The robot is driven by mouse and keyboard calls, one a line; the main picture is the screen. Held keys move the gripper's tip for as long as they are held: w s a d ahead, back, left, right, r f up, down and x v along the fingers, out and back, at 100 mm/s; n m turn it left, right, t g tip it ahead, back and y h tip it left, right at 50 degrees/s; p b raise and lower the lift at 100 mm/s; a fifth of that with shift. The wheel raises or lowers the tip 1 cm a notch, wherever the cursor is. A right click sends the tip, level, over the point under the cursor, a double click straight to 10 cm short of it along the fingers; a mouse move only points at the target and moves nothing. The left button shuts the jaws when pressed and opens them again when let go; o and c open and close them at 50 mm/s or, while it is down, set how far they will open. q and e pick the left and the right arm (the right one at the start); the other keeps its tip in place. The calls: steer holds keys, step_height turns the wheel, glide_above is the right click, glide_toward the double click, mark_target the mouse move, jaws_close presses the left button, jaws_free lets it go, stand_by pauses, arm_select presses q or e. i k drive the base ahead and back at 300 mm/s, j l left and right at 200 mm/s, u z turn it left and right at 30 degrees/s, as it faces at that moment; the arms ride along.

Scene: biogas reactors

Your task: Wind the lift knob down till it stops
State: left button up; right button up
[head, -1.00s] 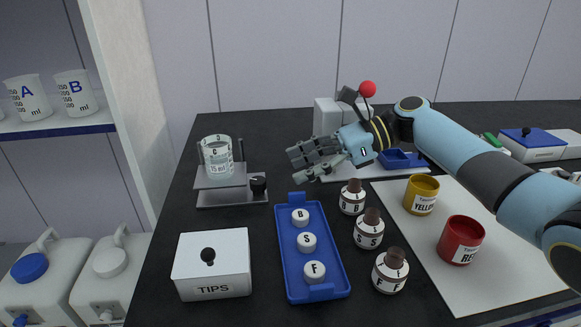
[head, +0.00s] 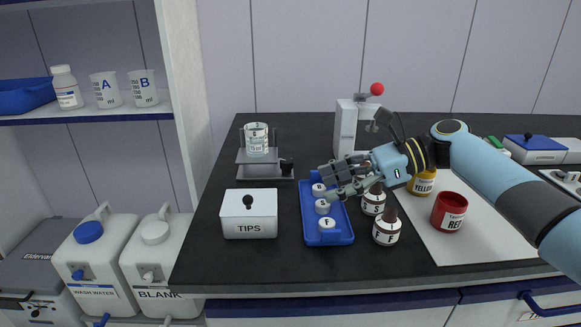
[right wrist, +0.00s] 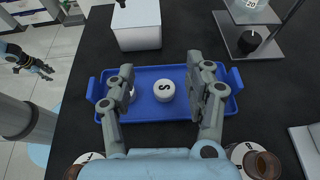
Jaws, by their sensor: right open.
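The lift stand (head: 264,171) is grey and stands at the back left of the black bench, with a clear beaker (head: 256,139) on its plate. Its black lift knob (head: 286,166) sits at the stand's right side; the knob also shows at the upper right in the right wrist view (right wrist: 250,41). My right gripper (head: 330,181) is open and empty above the blue tray, to the right of the knob and nearer me, clear of it. My left gripper (right wrist: 40,69) shows small at the left edge of the right wrist view; its jaw state is unclear.
The blue tray (head: 341,239) holds white caps under my right gripper. A white TIPS box (head: 249,222) stands in front of the lift stand.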

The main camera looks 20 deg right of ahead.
mark_target(286, 165)
steer(key=k+j, duration=0.2)
steer(key=k, duration=0.3)
steer(key=k+j, duration=0.25)
steer(key=k, duration=0.25)
